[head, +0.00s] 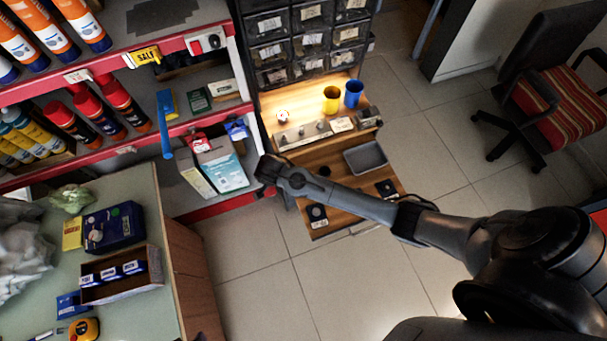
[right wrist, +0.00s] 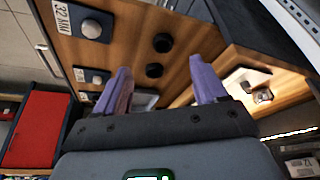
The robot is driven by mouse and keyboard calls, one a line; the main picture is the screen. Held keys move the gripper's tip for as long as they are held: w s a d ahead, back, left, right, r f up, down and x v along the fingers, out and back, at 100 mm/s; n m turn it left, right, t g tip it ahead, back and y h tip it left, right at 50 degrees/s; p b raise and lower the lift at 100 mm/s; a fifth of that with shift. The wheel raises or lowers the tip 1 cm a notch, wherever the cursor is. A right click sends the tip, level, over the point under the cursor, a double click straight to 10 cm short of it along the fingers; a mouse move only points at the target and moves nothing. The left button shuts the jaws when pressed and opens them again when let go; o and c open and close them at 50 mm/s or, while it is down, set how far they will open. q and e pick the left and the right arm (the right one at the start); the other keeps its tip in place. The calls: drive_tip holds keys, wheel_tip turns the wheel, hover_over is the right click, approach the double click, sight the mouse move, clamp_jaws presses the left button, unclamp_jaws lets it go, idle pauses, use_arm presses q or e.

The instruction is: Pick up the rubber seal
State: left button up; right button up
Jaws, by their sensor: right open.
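Two small black round pieces, one (right wrist: 163,42) and another (right wrist: 154,70), are on the wooden workbench in the right wrist view. Either may be the rubber seal; I cannot tell which. In the head view a dark round piece (head: 325,171) shows on the bench, just beyond my right arm. My right gripper (right wrist: 161,65) is open, with its purple fingers apart and nothing held between them. The black pieces appear in line with the gap, beyond the fingertips. In the head view the hand (head: 270,170) is over the bench's left side, its fingers not clear. My left gripper is not in view.
Dark square pads with round pieces, one labelled 32 MM (right wrist: 92,28), lie along the bench edge. A grey tray (head: 366,158), a yellow cup (head: 331,99) and a blue cup (head: 353,94) are on the bench. A stocked shelf (head: 215,122) stands close on the left.

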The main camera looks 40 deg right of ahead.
drive_tip(key=shift+m, duration=0.3)
drive_tip(key=b+x, duration=0.1)
drive_tip(key=x, duration=0.5)
drive_tip(key=shift+w+d+r+b, duration=0.2)
drive_tip(key=shift+w+d+b, duration=0.05)
drive_tip(key=shift+d+b, duration=0.1)
drive_tip(key=b+x, duration=0.2)
drive_tip(key=x, duration=0.2)
drive_tip(key=shift+d+f, duration=0.15)
drive_tip(key=shift+f, duration=0.05)
drive_tip(key=shift+d+f, duration=0.15)
drive_tip(key=shift+f, duration=0.15)
drive_tip(key=c, duration=1.1)
